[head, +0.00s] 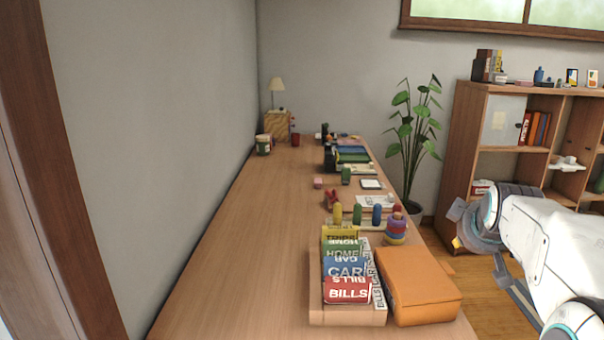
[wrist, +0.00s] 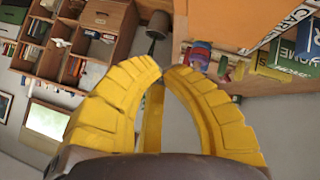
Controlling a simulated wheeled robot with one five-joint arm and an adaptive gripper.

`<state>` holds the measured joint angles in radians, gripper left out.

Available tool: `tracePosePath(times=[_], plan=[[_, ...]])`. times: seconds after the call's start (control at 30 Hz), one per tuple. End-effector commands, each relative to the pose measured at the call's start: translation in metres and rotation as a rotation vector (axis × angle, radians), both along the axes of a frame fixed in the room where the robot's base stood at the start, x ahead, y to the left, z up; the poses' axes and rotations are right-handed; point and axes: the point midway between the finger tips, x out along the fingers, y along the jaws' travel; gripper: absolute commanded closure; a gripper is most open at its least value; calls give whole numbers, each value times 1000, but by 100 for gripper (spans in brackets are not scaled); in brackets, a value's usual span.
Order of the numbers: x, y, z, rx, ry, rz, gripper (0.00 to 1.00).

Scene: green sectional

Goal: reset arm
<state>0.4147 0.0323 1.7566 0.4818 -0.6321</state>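My gripper (wrist: 162,69) shows in the wrist view as two yellow curved fingers whose tips come together. I see nothing held between them. In the head view my white and grey arm reaches in from the right edge, bent, beside the right side of the long wooden desk (head: 215,250). Only a small yellow bit of my gripper (head: 457,243) shows there, apart from the desk; the rest is hidden behind the wrist.
An orange box (head: 420,285) and a holder of labelled cards (head: 345,270) stand at the desk's near right. A stacked ring toy (head: 396,230), a potted plant (head: 415,130) and a bookshelf (head: 465,140) are nearby. The desk's left side is clear.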

Motion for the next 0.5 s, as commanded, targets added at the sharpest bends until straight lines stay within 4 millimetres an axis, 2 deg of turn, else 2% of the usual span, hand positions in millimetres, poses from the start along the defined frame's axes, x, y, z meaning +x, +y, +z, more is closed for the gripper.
tracePosePath(times=[0.03, 0.17, 0.3, 0.5], plan=[[-7, 12, 16, 22, 9, 4, 100], [-35, 50, 35, 102, 56, 4, 100], [-76, 93, 52, 199, 125, -6, 100], [-142, 144, 70, 315, 236, -35, 100]])
